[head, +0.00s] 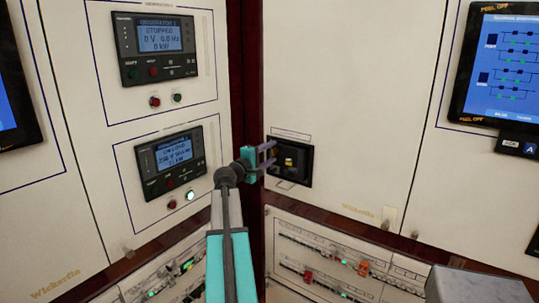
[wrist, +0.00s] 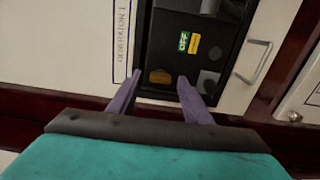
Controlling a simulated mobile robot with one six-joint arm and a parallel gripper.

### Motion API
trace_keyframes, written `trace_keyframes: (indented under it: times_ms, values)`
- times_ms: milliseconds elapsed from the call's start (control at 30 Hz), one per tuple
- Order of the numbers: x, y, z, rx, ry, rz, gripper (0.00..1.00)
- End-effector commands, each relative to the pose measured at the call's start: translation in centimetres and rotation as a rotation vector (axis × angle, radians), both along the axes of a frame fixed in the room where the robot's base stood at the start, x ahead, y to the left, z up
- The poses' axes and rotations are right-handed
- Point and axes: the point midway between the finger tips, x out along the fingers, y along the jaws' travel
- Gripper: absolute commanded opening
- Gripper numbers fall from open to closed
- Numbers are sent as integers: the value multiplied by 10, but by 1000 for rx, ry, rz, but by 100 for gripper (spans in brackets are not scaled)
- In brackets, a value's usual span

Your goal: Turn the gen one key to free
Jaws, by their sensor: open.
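A black recessed box (head: 298,158) is set in the white panel right of the corner; it also fills the upper middle of the wrist view (wrist: 217,30). Inside it, the wrist view shows a small amber piece (wrist: 160,76), a green and a yellow label (wrist: 194,40), and grey parts; I cannot tell for sure which is the gen one key or how it is turned. My gripper (head: 272,156) is at the left side of the box in the head view. Its two purple fingers (wrist: 160,81) are open, with the amber piece between or just beyond their tips. Contact cannot be told.
Two generator controllers (head: 157,45) (head: 171,160) are on the left panel, the upper reading stopped. A grey handle (wrist: 256,62) stands beside the box. Breaker rows (head: 320,262) run below. A touch screen (head: 500,65) is at the right. The white panel between is clear.

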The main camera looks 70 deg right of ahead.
Motion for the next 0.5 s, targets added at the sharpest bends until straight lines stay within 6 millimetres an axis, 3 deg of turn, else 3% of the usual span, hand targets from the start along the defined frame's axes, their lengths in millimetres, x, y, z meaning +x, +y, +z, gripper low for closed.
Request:
trace_keyframes:
  times_ms: [267,500]
  values:
    - [4,17,-1,-1,-1,2,45]
    - [12,48,-2,0,-1,2,45]
